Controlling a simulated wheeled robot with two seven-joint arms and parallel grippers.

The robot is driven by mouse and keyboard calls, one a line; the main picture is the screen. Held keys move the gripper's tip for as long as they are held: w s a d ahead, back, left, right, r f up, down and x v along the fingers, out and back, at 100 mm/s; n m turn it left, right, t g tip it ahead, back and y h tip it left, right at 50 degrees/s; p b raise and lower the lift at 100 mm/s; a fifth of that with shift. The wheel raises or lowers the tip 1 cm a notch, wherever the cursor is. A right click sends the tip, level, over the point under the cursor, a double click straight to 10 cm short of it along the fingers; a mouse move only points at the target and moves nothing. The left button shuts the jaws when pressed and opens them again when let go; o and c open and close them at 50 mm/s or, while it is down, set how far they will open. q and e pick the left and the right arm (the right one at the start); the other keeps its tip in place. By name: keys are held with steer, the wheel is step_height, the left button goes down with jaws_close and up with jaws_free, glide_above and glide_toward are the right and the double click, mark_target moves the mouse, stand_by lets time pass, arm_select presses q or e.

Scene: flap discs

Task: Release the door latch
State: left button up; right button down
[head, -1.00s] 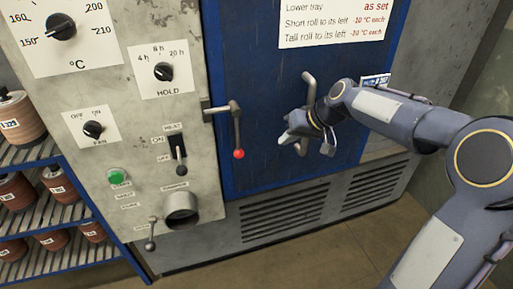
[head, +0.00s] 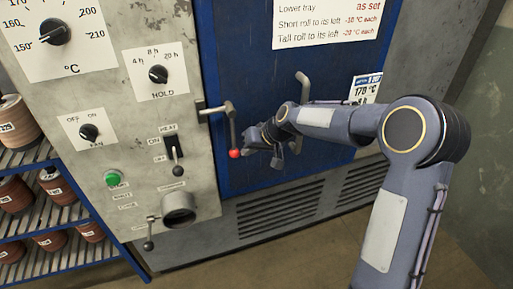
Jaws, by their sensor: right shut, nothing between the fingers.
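The door latch (head: 231,125) is a metal lever on the seam between the grey control panel and the blue door (head: 245,60). Its handle hangs down and ends in a red ball (head: 235,153). My right gripper (head: 262,158) is just right of the red ball, in front of the door's lower part. Its fingers are shut and hold nothing. Whether it touches the ball I cannot tell. A bent metal door handle (head: 302,88) stands on the door behind my right arm, partly hidden by it. My left gripper is not in view.
The grey panel (head: 110,130) left of the latch carries dials, a heat switch (head: 174,155), a green button (head: 112,178) and a round port (head: 178,207) with a small lever (head: 149,235). A blue rack (head: 65,250) with rolls stands at left. Vents (head: 280,208) lie below the door.

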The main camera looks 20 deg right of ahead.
stand_by(0.3)
steer(key=a+f+m+y+b, duration=0.15)
steer(key=a+y+b, duration=0.55)
steer(key=b, duration=0.9)
steer(key=a+r+m+t+y+b, duration=0.1)
steer(key=a+r+y+b, duration=0.1)
steer(key=b, duration=0.4)
steer(key=a+r+m+t+y+b, duration=0.2)
steer(key=a+r+b, duration=0.2)
steer(key=b, duration=0.2)
steer(key=a+r+m+t+y+b, duration=0.1)
steer(key=a+r+m+y+b, duration=0.1)
steer(key=b, duration=0.4)
steer(key=shift+s+a+r+m, duration=0.25)
steer(key=shift+s+a+r, duration=0.05)
steer(key=shift+a+r, duration=0.25)
steer(key=shift+r, duration=0.1)
